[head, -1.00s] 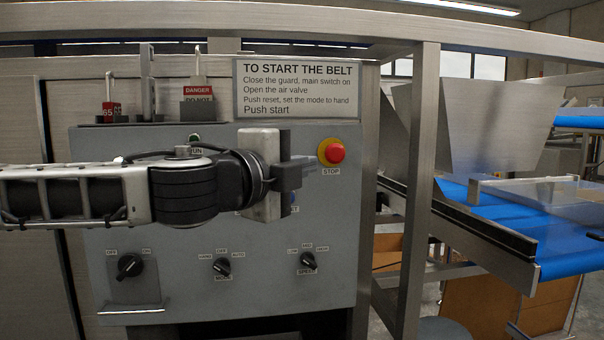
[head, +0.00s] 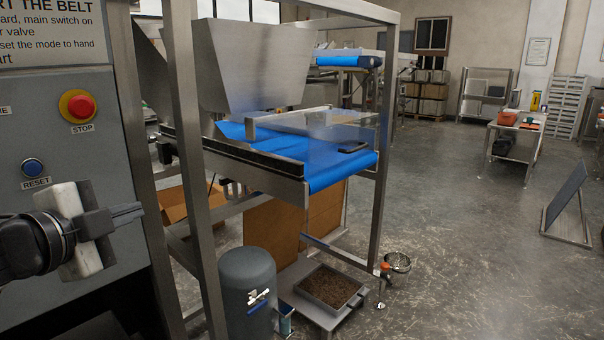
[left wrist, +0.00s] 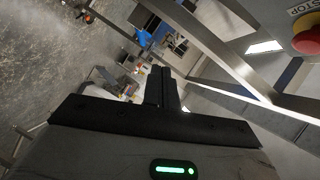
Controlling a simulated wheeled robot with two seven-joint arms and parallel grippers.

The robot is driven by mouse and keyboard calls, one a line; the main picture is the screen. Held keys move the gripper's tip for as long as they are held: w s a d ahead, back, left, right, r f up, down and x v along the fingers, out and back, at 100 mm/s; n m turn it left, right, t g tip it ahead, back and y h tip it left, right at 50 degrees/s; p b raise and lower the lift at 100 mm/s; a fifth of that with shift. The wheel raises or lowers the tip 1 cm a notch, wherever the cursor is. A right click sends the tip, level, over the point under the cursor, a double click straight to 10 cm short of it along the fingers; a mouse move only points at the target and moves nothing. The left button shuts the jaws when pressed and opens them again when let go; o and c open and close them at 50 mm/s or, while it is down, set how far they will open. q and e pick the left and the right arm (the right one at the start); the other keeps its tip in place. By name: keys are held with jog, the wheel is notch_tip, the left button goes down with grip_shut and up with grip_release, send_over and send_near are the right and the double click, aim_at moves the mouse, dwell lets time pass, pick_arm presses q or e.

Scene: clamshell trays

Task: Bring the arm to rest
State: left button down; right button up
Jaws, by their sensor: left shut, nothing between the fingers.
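My left gripper (head: 125,212) shows at the lower left of the head view, in front of the grey control panel (head: 70,150). Its fingers are shut, empty and point right, below and right of the blue reset button (head: 33,168). A gap in depth to the panel cannot be told. In the left wrist view the two dark fingers (left wrist: 162,88) lie together with nothing between them. The red stop button (head: 78,106) is above the gripper, and it also shows at the top right of the left wrist view (left wrist: 308,34). My right gripper is not in view.
A steel frame post (head: 190,150) stands right of the panel. Behind it is a blue belt (head: 335,170) with a dark tray (head: 353,147) on it. A grey tank (head: 247,285) and a tray of dark bits (head: 330,288) stand below. Open floor (head: 460,260) lies to the right.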

pick_arm(q)
jog(key=s+d+f+n+g+h+p, duration=0.1)
jog(key=s+d+f+n, duration=0.2)
jog(key=f, duration=0.7)
jog(key=s+d+f+n+g+h, duration=0.1)
jog(key=d+f+n+g, duration=0.15)
jog(key=d+f, duration=0.55)
jog(key=s+d+f+n, duration=0.2)
jog(key=s+f+n, duration=0.2)
jog(key=s+f, duration=0.2)
jog(key=s+d+f+n+g+y+p, duration=0.1)
jog(key=s+d+f+n, duration=0.1)
jog(key=s+f+n, duration=0.2)
notch_tip(320, 180, down, 6)
jog(key=s, duration=0.3)
jog(key=shift+d, duration=0.3)
jog(key=shift+a+f, duration=0.1)
